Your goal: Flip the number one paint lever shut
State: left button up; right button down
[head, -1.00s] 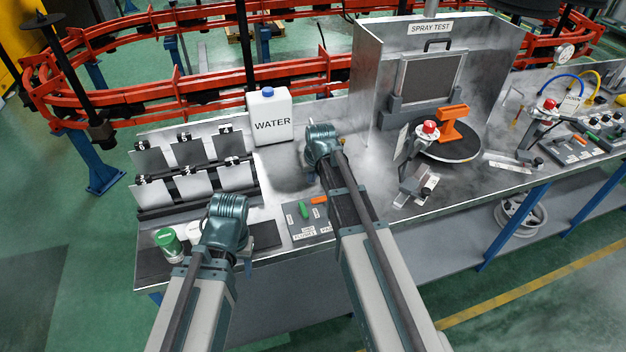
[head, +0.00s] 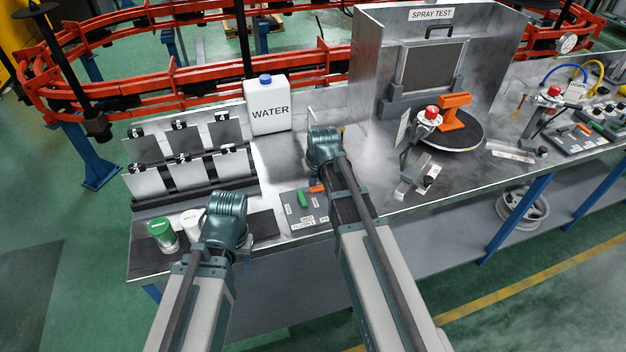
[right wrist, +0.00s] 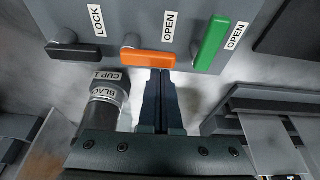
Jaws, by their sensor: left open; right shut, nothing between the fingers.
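A grey lever panel (head: 294,211) lies on the bench front. It bears a green lever (head: 303,201) and an orange lever (head: 317,188). The right wrist view shows the green lever (right wrist: 210,45), the orange lever (right wrist: 148,58) and a dark lever (right wrist: 75,52), with OPEN by the green and orange ones and LOCK by the dark one. I cannot tell which is number one. My right gripper (right wrist: 160,74) is shut and empty, its tips close to the orange lever; contact is unclear. My left gripper (head: 226,222) is open over the bench's left front, its fingers mostly hidden.
A dark cylinder labelled CUP 1 (right wrist: 108,95) stands close beside my right fingers. A card rack (head: 190,190), a WATER jug (head: 268,108) and a green-lidded jar (head: 161,234) stand on the left. A turntable (head: 450,138) is at right.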

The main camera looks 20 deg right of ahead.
jog(key=shift+s+n+y, duration=0.3)
jog(key=shift+s+n, duration=0.1)
jog(key=shift+n, duration=0.6)
jog(key=shift+s+a+n+y, duration=0.1)
jog(key=shift+s+n+y, duration=0.2)
jog(key=shift+n, duration=0.5)
jog(key=n, duration=0.1)
jog(key=s+n, duration=0.1)
jog(key=n, duration=0.1)
jog(key=n+g+y, duration=0.1)
jog(key=shift+s+n, duration=0.25)
jog(key=shift+n, duration=0.05)
jog(key=n, duration=0.1)
jog(key=s+d+n+g+y, duration=0.1)
jog(key=n, duration=0.1)
jog(key=shift+n, duration=0.3)
jog(key=n, duration=0.1)
jog(key=n+g, duration=0.1)
jog(key=n, duration=0.1)
jog(key=shift+s+d, duration=0.4)
jog(key=shift+s+d+n, duration=0.1)
jog(key=shift+s+n, duration=0.1)
jog(key=shift+n, duration=0.2)
jog(key=shift+w, duration=0.2)
